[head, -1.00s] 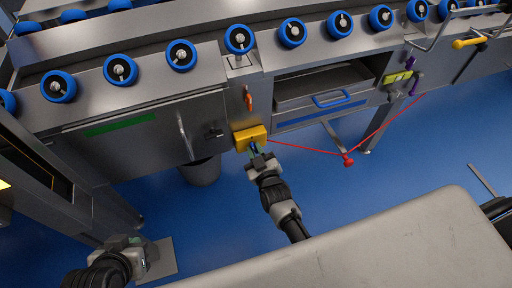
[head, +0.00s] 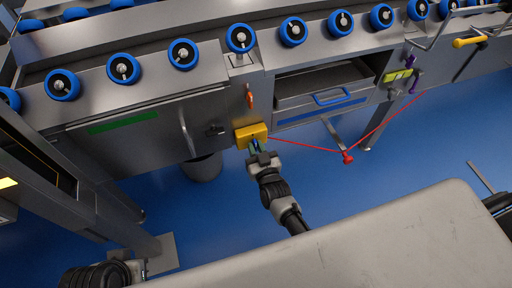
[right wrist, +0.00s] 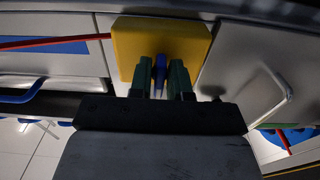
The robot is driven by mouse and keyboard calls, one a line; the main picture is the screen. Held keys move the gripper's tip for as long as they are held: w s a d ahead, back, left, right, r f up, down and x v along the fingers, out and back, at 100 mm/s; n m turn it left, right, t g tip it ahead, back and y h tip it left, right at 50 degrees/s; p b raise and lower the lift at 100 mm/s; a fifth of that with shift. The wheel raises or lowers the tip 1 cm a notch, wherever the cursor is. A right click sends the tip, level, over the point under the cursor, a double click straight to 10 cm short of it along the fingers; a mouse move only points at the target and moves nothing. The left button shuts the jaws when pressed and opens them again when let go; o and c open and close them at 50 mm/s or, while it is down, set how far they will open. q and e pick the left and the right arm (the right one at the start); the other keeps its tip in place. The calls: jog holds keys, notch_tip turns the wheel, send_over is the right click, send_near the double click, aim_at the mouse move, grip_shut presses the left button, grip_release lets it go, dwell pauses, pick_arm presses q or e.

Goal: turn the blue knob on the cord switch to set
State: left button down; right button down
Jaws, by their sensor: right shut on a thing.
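The cord switch is a yellow box (head: 251,134) on the front of the metal conveyor frame, with a red cord (head: 310,149) running from it to the right. It also shows in the right wrist view (right wrist: 135,38). The blue knob (right wrist: 159,70) is on its face, mostly hidden between the fingers. My right gripper (head: 255,147) is at the box, its green fingers shut on the blue knob, one finger on each side. Markings by the knob cannot be read. My left gripper is hidden or cut off at the lower left of the head view; only part of its arm (head: 100,275) shows.
An orange lever (head: 249,97) is just above the switch. A drawer with a blue handle (head: 331,98) is to the right, and a cabinet door handle (head: 184,133) to the left. A grey bin (head: 203,167) stands below. Red cord handle (head: 347,157) hangs right.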

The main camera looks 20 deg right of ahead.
jog(key=c, duration=1.1)
grip_release()
jog(key=shift+s, duration=0.1)
pick_arm(q)
jog(key=shift+r+p, duration=0.25)
jog(key=shift+p, duration=0.95)
pick_arm(e)
jog(key=s, duration=1)
jog(key=shift+s+d, duration=0.2)
jog(key=shift+s, duration=0.15)
pick_arm(q)
jog(key=shift+w+r, duration=0.1)
jog(key=shift+r, duration=0.05)
